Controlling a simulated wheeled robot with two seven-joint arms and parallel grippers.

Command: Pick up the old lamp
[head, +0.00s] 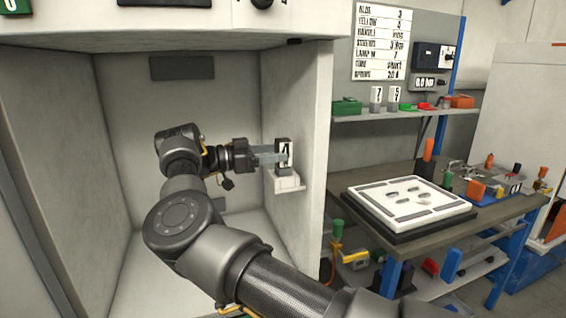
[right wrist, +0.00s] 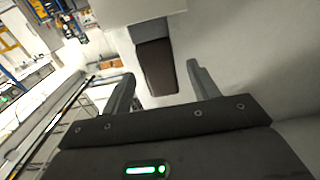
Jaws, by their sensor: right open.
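The old lamp (head: 283,154) is a small upright dark block with a white label reading 4. It stands in a white holder (head: 287,183) on the right inner wall of the light cabinet. My right gripper (head: 278,154) is open at the lamp, its fingers reaching from the left. In the right wrist view, the lamp (right wrist: 156,68) shows as a dark brown block between the two spread fingers of my gripper (right wrist: 160,69). I see gaps on both sides; I cannot tell whether the tips reach fully past it. My left gripper is not in view.
The cabinet wall (head: 312,150) stands close to the right of the lamp. Outside it, a workbench (head: 445,226) holds a white panel (head: 410,201). Above, a shelf (head: 400,114) carries blocks labelled 7 (head: 376,98) and 5 (head: 395,98). The cabinet's left part is empty.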

